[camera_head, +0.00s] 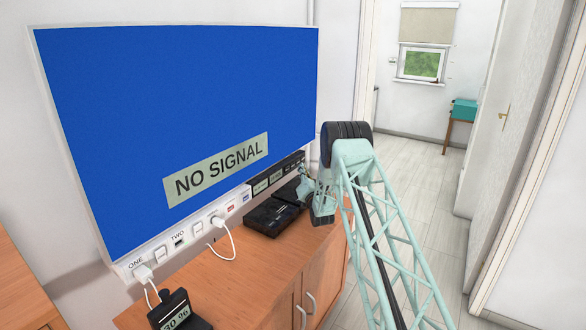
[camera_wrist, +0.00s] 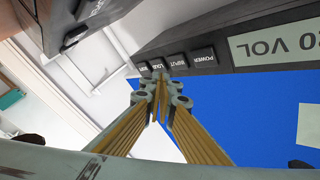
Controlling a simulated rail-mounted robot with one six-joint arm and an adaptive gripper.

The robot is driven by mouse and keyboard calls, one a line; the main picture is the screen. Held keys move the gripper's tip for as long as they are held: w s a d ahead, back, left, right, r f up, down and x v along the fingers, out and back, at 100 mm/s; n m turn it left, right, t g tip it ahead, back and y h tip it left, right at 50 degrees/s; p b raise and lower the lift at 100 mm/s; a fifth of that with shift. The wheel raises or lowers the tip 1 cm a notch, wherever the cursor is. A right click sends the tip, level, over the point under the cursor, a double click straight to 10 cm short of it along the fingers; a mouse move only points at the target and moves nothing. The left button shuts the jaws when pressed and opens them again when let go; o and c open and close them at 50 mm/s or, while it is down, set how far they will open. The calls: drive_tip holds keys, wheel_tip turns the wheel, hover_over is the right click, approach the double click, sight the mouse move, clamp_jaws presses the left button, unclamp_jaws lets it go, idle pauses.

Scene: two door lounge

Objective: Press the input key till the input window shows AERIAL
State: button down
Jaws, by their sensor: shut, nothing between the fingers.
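A row of dark keys shows upside down in the wrist view: the POWER key (camera_wrist: 203,56), the input key (camera_wrist: 178,60), the LOUD key (camera_wrist: 157,64) and one more at the end. My gripper (camera_wrist: 164,82) is shut and empty, its tips just below the input and LOUD keys in the picture; I cannot tell whether they touch. In the head view my gripper (camera_head: 304,184) is at the right end of the dark strip under the television. The television screen (camera_head: 190,90) is blue with a NO SIGNAL label. Small windows (camera_head: 262,185) on the strip are too small to read.
A black box (camera_head: 270,217) lies on the wooden cabinet (camera_head: 255,270). A device reading 30 % (camera_head: 178,315) stands in front. Floor is clear at right.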

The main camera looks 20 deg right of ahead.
drive_tip(key=shift+w+a+b, duration=0.3)
drive_tip(key=shift+w+a, duration=0.15)
drive_tip(key=shift+w, duration=0.2)
drive_tip(key=shift+w+a+b, duration=0.45)
drive_tip(key=shift+w+b, duration=0.2)
drive_tip(key=shift+b, duration=0.25)
idle(2.3)
drive_tip(key=shift+s+d, duration=0.1)
drive_tip(key=shift+s, duration=0.05)
idle(0.3)
drive_tip(key=shift+s+d+b, duration=0.3)
drive_tip(key=shift+s, duration=0.2)
idle(0.4)
drive_tip(key=shift+s+d+b, duration=0.3)
drive_tip(key=shift+s+d, duration=0.45)
drive_tip(key=shift+s, duration=0.3)
drive_tip(key=shift+s+d+b, duration=0.25)
drive_tip(key=shift+s+d, duration=0.5)
drive_tip(key=shift+s, duration=0.25)
